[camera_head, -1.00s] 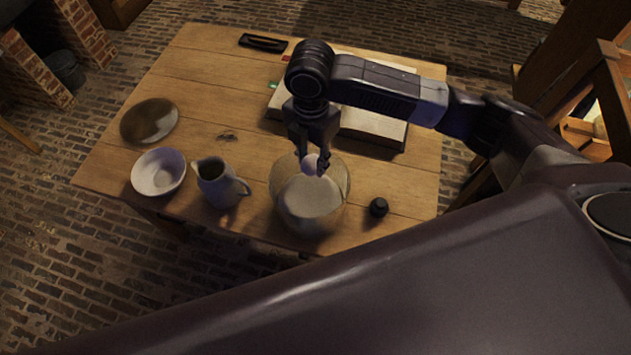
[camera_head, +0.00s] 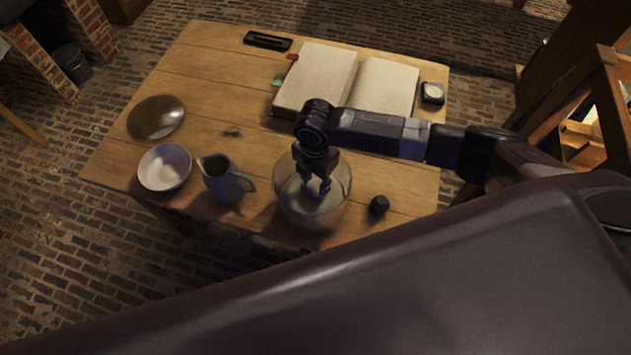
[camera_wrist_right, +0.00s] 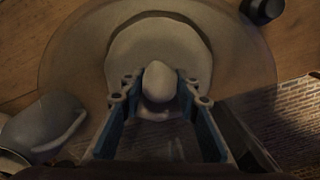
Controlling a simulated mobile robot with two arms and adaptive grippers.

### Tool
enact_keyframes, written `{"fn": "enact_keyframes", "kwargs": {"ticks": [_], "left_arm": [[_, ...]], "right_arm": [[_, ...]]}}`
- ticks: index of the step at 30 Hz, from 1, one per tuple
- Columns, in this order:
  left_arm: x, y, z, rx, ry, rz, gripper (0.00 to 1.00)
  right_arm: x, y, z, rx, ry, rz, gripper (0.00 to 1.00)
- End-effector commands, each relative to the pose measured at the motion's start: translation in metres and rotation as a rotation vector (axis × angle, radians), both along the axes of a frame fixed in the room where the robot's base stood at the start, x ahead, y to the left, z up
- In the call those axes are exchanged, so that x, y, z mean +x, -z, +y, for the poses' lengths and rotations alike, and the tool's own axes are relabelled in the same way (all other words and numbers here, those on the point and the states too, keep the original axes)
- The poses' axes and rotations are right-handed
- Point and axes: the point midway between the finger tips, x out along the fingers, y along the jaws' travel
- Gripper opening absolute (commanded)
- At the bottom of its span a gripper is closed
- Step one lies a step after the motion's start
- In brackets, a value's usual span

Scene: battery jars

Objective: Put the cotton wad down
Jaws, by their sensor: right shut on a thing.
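The cotton wad (camera_wrist_right: 159,82) is a small pale lump between the fingers of my right gripper (camera_wrist_right: 158,88) in the right wrist view. In the head view my right gripper (camera_head: 316,188) points down inside the mouth of a large glass jar (camera_head: 339,203), and its fingers hide the wad. The gripper is shut on the wad. The jar shows in the right wrist view as a wide clear rim (camera_wrist_right: 60,62) around a pale round area (camera_wrist_right: 125,48) below the wad. I cannot tell whether the wad touches that pale area. My left gripper is not in view.
A grey jug (camera_head: 222,182) stands just left of the jar, with a white bowl (camera_head: 165,168) and a round dish (camera_head: 156,118) farther left. A small black knob-like object (camera_head: 379,205) lies right of the jar. An open book (camera_head: 318,78) lies behind.

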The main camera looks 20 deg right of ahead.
Motion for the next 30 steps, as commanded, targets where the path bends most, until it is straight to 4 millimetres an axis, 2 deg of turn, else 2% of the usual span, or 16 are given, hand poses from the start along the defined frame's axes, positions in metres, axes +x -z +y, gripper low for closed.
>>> {"fn": "enact_keyframes", "kwargs": {"ticks": [5, 6, 10, 18, 22, 26, 30], "left_arm": [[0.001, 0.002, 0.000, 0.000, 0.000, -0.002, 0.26], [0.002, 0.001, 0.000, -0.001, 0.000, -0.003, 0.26], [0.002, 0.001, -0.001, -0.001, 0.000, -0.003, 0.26], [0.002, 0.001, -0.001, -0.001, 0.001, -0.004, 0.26], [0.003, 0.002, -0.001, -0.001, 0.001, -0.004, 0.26], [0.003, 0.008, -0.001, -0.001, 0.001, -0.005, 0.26], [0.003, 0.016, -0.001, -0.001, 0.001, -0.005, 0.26]], "right_arm": [[0.000, 0.004, 0.000, 0.000, 0.001, 0.000, 0.10], [0.000, 0.003, 0.000, 0.000, 0.001, 0.000, 0.33], [0.000, 0.003, 0.000, 0.000, 0.001, 0.000, 0.47], [0.000, 0.002, 0.000, 0.000, 0.001, 0.000, 0.47], [0.001, -0.006, 0.000, 0.002, 0.001, -0.002, 0.47], [0.002, -0.027, 0.000, 0.002, -0.001, -0.005, 0.47], [0.002, -0.058, 0.000, 0.002, -0.001, -0.006, 0.47]]}}
